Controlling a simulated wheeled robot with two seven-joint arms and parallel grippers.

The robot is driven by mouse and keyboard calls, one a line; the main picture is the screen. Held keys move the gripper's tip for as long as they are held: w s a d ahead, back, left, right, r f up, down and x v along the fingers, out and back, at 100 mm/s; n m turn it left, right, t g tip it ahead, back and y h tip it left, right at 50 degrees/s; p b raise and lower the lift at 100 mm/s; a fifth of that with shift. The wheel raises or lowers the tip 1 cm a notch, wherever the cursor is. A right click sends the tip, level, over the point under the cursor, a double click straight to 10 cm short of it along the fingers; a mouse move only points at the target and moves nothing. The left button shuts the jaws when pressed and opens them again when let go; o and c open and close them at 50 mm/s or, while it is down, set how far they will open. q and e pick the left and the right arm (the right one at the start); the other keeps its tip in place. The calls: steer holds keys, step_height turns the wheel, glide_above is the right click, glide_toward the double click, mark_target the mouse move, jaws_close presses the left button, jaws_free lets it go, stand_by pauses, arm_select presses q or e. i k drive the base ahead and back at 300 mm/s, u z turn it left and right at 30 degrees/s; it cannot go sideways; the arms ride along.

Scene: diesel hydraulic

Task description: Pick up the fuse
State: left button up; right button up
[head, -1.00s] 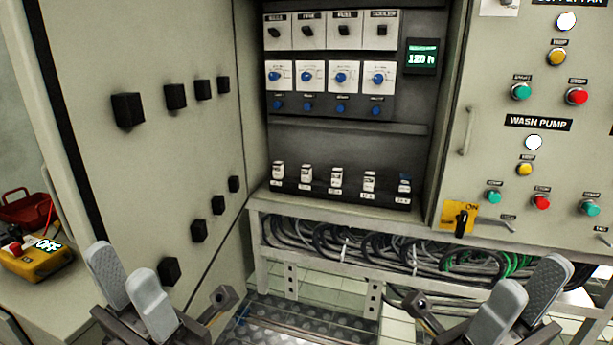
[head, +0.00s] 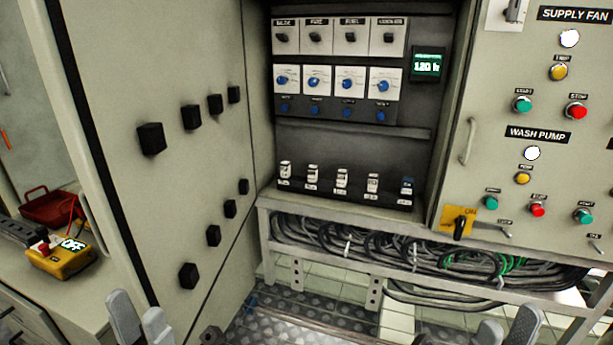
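Inside the open cabinet, a row of small fuse-like pieces stands on the lower ledge. I cannot tell which one is the fuse of the task. My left gripper (head: 141,322) is at the bottom left edge, its two grey fingers apart with nothing seen between them. My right gripper (head: 508,332) is at the bottom right edge, its fingers apart and partly cut off by the frame. Both are well below the row and apart from it.
The open cabinet door (head: 150,140) with black knobs stands at left. A panel with buttons (head: 540,180) and a yellow switch (head: 459,222) is at right. Bundled cables (head: 390,250) lie below the cabinet.

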mark_target(312, 170)
steer(key=k, duration=0.55)
steer(key=z, duration=0.8)
steer(key=i, duration=1.9)
steer(key=u, duration=0.2)
